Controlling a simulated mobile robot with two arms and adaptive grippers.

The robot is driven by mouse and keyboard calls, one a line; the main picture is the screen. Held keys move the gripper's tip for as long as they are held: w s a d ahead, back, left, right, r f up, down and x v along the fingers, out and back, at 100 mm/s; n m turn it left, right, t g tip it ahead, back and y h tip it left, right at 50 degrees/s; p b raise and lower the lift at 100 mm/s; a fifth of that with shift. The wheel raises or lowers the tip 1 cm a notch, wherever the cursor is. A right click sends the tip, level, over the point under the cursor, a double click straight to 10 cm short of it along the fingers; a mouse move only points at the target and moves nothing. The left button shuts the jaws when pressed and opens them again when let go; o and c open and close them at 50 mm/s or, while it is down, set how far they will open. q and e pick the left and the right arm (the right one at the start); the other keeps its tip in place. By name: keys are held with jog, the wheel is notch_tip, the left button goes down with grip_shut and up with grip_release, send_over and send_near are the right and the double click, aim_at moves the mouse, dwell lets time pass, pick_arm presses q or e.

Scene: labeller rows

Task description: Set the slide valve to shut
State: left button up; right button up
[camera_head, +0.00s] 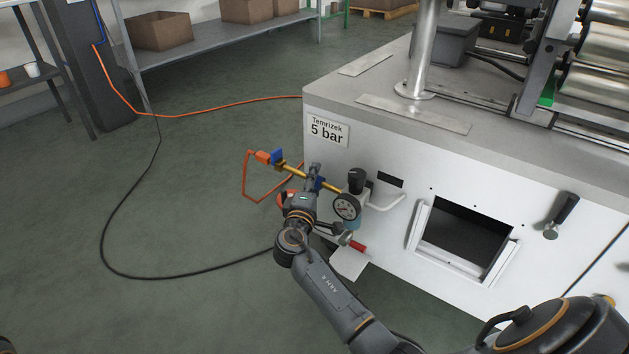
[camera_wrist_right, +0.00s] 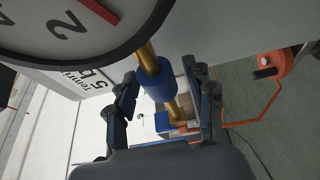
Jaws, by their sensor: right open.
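The slide valve appears as a blue sleeve (camera_head: 319,184) on a brass pipe (camera_head: 294,170) at the left end of the white machine cabinet. The sleeve (camera_wrist_right: 157,80) shows in the right wrist view, just past the gauge. My right gripper (camera_head: 314,176) is at the pipe. In the right wrist view its open fingers (camera_wrist_right: 160,78) stand on either side of the pipe and sleeve. I cannot tell whether they touch the sleeve. A blue block (camera_head: 277,156) and orange fitting (camera_head: 262,157) end the pipe. My left gripper is not in view.
A pressure gauge (camera_head: 346,207) and black-topped regulator (camera_head: 356,180) sit close right of my gripper. A "5 bar" plate (camera_head: 328,130) is above. A red handle (camera_head: 357,246) is below.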

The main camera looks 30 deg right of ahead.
jog(key=v, duration=1.2)
jog(key=shift+w, duration=0.1)
